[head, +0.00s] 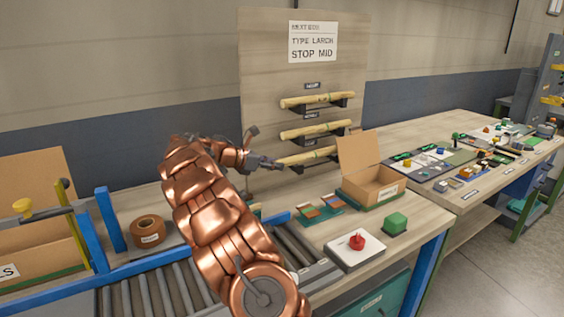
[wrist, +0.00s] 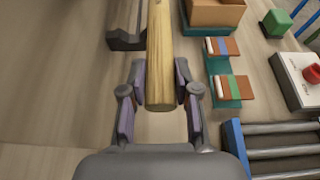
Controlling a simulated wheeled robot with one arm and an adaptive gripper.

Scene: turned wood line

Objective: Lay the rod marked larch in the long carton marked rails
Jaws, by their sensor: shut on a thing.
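Three pale wooden rods lie on dark brackets on an upright board. The lowest rod (head: 312,156) has its left end at my gripper (head: 276,164); the small label above it is too small to read. In the wrist view, my gripper (wrist: 160,88) is shut on this rod (wrist: 159,50), one finger on each side of its near end. The rod still lies along its dark bracket (wrist: 125,35). The long carton (head: 40,262) is open at the far left, its label partly cut off and showing "LS".
A sign (head: 313,41) reads "TYPE LARCH, STOP MID". A roller conveyor (head: 180,290) with blue posts runs in front, with a tape roll (head: 148,231) behind it. A small open carton (head: 372,183), a red button (head: 356,242) and a green block (head: 396,222) stand right.

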